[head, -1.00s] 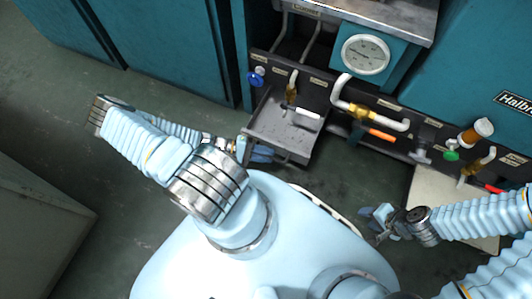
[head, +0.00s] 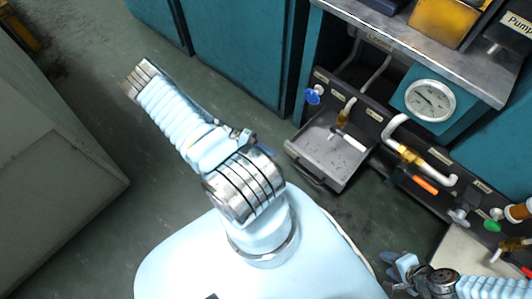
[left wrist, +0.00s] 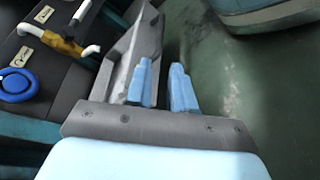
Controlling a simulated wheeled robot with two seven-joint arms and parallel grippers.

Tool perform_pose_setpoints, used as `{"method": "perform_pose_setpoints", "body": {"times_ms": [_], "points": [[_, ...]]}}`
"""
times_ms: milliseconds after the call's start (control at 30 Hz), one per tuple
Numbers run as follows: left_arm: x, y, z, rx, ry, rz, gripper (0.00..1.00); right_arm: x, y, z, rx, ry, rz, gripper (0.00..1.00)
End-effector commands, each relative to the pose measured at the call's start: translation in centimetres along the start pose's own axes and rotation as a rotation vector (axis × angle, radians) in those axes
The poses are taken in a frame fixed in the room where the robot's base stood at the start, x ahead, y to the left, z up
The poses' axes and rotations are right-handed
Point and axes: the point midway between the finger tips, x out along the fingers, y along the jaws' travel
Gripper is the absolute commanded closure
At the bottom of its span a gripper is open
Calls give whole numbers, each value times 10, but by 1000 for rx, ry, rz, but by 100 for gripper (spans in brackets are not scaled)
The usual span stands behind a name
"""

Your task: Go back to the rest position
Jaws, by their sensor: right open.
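My left gripper (left wrist: 163,72) shows in the left wrist view with two light-blue fingers apart and nothing between them. In the head view it is mostly hidden behind my left arm, with a small blue part left of the grey metal tray (head: 318,150). The tray also shows in the left wrist view (left wrist: 151,42), beside and behind the fingers; I cannot tell if they touch it. My right gripper (head: 393,272) is open and appears empty, low at the right of the head view.
Above the tray, a dark panel carries a blue valve (head: 313,95), pipes, an orange-handled valve (head: 425,185) and a green knob (head: 492,226). A round gauge (head: 430,100) sits on a teal cabinet. A grey box (head: 55,160) stands at left. Floor between is clear.

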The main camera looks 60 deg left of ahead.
Motion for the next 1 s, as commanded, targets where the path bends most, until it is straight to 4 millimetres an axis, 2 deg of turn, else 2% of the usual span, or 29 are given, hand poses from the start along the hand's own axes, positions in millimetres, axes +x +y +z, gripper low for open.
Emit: {"method": "perform_pose_setpoints", "body": {"times_ms": [667, 767, 867, 1000], "points": [[2, 2, 1, -1, -8, -10, 77, -1, 0, 0, 0, 0, 0, 57], [23, 9, 5, -5, -50, -80, 77, -7, -3, 0, -1, 0, 0, 57], [62, 18, 16, -4, -117, -233, 77, -18, -8, 0, -2, -1, -1, 57], [117, 27, 42, 47, -186, -510, 77, -34, -15, 1, -4, -1, -2, 57]]}}
